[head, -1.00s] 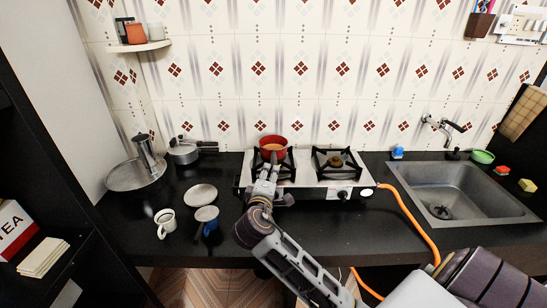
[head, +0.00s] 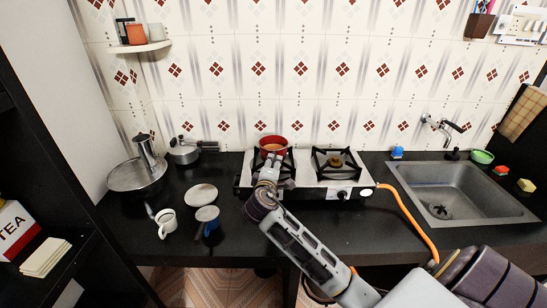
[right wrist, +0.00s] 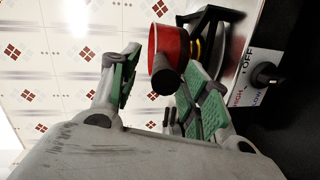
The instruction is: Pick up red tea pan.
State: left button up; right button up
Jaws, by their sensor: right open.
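The red tea pan (head: 273,143) sits on the left burner of the stove, with a brownish inside. In the right wrist view the red pan (right wrist: 172,44) shows side-on, its dark handle (right wrist: 165,80) pointing toward the camera. My right gripper (head: 271,160) is in front of the pan, at its handle side. In the wrist view its green-padded fingers (right wrist: 163,68) are spread apart, with the handle end showing between them, closer to the right finger. I cannot tell whether that finger touches it. My left gripper is not in view.
The two-burner stove (head: 318,192) has an empty right burner (head: 336,161) and an orange hose (head: 405,215). A sink (head: 460,190) is at right. A pot (head: 184,152), a lidded pan (head: 138,176), plate (head: 201,194) and white mug (head: 166,222) stand at left.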

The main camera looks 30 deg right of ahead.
aim_at(274, 161)
jog(key=shift+p+x, duration=0.4)
jog(key=shift+x, duration=2.2)
jog(key=shift+f, duration=0.15)
jog(key=shift+a, duration=0.1)
jog(key=shift+c, duration=0.3)
grip_shut()
